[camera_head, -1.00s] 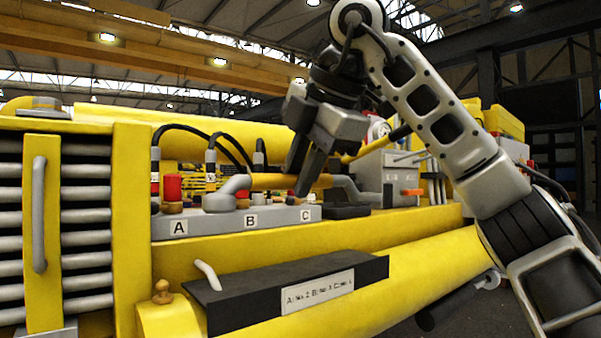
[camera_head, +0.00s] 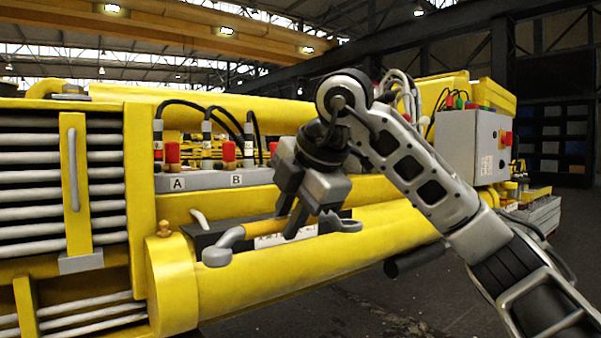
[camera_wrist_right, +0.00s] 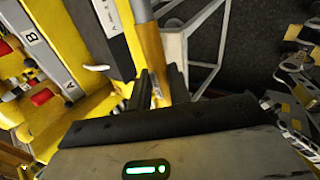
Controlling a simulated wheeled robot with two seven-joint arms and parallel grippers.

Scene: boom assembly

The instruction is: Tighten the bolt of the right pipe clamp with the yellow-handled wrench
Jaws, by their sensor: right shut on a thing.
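The wrench has a yellow handle (camera_head: 258,228) and grey ends, one of them at the left (camera_head: 216,256). My right gripper (camera_head: 299,222) is shut on the handle and holds the wrench crosswise in front of the black shelf. In the right wrist view, the gripper fingers (camera_wrist_right: 164,88) point away from the camera, and a yellow length beside them (camera_wrist_right: 148,42) looks like the handle. I cannot pick out the right pipe clamp or its bolt in either view. My left gripper is not in view.
The black labelled shelf (camera_head: 205,228) sits above a thick yellow tube (camera_head: 235,285). A grey control box (camera_head: 463,145) is at the right. Dark floor is open below.

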